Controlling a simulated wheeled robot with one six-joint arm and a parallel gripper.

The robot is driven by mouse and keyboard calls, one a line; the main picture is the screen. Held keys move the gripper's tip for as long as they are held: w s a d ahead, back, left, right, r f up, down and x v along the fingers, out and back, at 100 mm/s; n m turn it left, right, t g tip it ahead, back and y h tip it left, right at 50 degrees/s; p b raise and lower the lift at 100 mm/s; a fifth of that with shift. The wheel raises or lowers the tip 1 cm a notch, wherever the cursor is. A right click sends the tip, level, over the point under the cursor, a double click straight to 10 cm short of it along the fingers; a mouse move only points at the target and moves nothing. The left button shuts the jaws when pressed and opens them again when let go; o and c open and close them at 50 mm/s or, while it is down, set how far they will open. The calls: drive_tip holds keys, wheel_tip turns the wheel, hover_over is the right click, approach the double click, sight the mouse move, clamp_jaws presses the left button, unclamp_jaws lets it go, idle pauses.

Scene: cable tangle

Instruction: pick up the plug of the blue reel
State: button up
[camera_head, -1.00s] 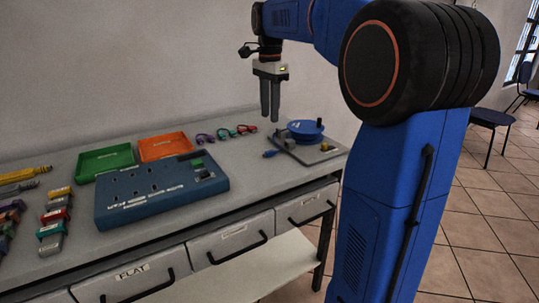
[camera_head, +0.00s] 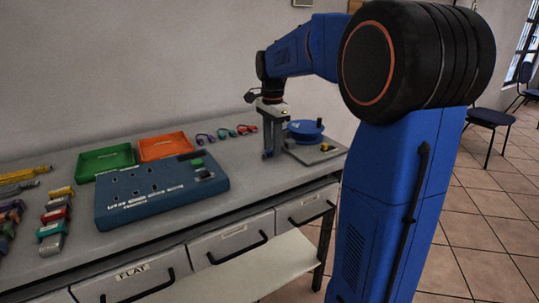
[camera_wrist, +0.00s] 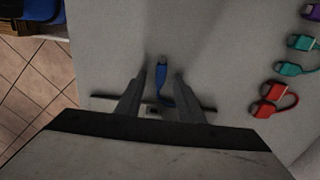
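The blue reel (camera_head: 305,129) sits on a grey base plate (camera_head: 322,155) at the right end of the workbench. Its blue plug (camera_wrist: 161,70) lies on the bench top, with a short stretch of blue cable (camera_wrist: 166,97) running back toward my gripper body. My gripper (camera_head: 272,154) points straight down, low over the bench just left of the reel. In the wrist view, its fingers are apart, one on each side of the plug and cable, with gaps showing. The fingers mostly hide the plug in the head view. The reel is hidden in the wrist view.
A blue socket panel (camera_head: 160,190) lies left of my gripper. Green (camera_head: 106,161) and orange (camera_head: 165,146) trays stand behind it. Several small coloured cables (camera_head: 225,134) lie along the back near the wall. Several connectors (camera_head: 55,220) lie at the far left.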

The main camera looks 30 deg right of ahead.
drive_tip(key=shift+f, duration=0.35)
drive_tip(key=shift+c, duration=0.3)
clamp_jaws()
drive_tip(key=shift+r, duration=0.15)
wheel_tip(320, 180, up, 10)
idle(0.5)
